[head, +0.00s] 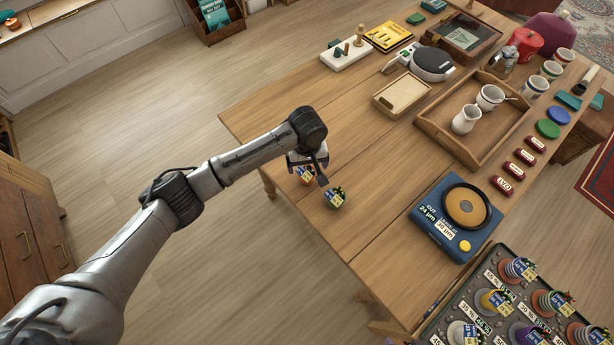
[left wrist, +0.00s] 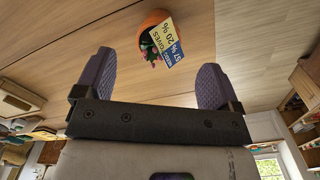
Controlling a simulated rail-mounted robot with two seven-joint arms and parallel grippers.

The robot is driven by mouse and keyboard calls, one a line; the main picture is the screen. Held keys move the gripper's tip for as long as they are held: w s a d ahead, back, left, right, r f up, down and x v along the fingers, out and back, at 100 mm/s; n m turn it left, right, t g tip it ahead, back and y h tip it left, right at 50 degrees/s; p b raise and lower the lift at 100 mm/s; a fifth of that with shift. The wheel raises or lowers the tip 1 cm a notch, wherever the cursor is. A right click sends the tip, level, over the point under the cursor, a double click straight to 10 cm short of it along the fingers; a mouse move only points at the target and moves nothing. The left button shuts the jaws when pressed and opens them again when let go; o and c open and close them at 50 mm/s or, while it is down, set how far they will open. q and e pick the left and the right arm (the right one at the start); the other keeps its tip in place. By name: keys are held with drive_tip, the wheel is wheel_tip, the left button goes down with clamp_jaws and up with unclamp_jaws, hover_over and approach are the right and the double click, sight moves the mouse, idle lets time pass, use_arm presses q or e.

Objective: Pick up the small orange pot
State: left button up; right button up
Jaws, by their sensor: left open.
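The small orange pot (head: 299,177) stands on the wooden table near its left edge, with a plant and a blue and yellow label in it. My left gripper (head: 309,170) is over it in the head view and hides part of it. In the left wrist view the orange pot (left wrist: 147,22) shows beyond the open fingers, roughly centred between them. My left gripper (left wrist: 156,75) is open and empty there, and the pot is apart from both fingers. My right gripper is not in view.
A blue device with a round plate (head: 430,218) and a wooden tray (head: 448,141) stand farther right. A dark tray of labelled pots (head: 476,283) is at lower right.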

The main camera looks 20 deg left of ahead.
sight(307, 173)
use_arm(q)
drive_tip(key=shift+w+a+f+b, duration=0.1)
drive_tip(key=shift+f+b, duration=0.1)
drive_tip(key=shift+f, duration=2)
drive_tip(key=shift+w+f+b, duration=0.1)
drive_tip(key=shift+f+b, duration=0.05)
drive_tip(key=shift+f, duration=2)
drive_tip(key=c, duration=1)
drive_tip(key=shift+c, duration=0.6)
drive_tip(key=shift+r, duration=0.1)
